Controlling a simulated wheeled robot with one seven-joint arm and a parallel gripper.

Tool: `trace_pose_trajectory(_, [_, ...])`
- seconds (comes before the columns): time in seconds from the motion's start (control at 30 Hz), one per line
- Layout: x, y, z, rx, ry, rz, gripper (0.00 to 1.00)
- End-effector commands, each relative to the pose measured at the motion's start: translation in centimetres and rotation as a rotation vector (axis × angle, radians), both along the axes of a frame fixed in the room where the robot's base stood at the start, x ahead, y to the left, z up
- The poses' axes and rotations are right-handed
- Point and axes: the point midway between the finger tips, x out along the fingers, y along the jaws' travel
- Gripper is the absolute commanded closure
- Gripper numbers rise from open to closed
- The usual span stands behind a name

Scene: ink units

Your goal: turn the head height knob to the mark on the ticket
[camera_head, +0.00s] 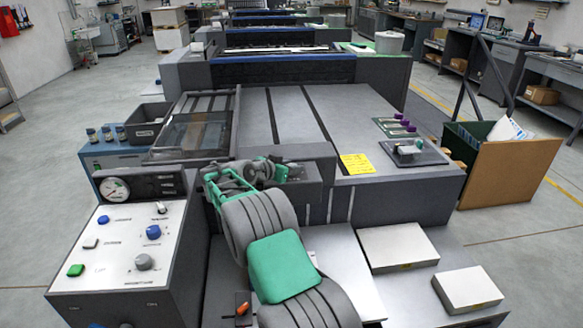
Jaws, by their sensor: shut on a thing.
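My gripper (268,170) is at the dark head block at the front of the nearest ink unit, beyond my green and grey arm. Its jaws are closed on a small part there, which I take to be the head height knob. My wrist and the jaws hide most of that part, so its pointer and marks cannot be read. The yellow ticket (357,164) lies flat on the unit's grey top, right of my gripper. Its writing is too small to read.
A control panel (130,250) with a gauge (115,189), blue and grey knobs and a green button stands at front left. White boxes (398,247) lie at front right. A brown bin (510,172) stands at right. A small grey device (408,149) sits beside the ticket.

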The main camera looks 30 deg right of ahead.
Motion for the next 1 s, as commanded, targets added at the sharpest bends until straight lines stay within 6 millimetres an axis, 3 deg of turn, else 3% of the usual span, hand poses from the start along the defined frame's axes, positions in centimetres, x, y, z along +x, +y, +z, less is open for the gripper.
trace_pose_trajectory(0.37, [-0.16,-0.11,-0.28,0.0,-0.003,0.11,1.0])
trace_pose_trajectory(1.0, [-0.3,-0.42,-0.3,-0.002,-0.002,0.674,1.0])
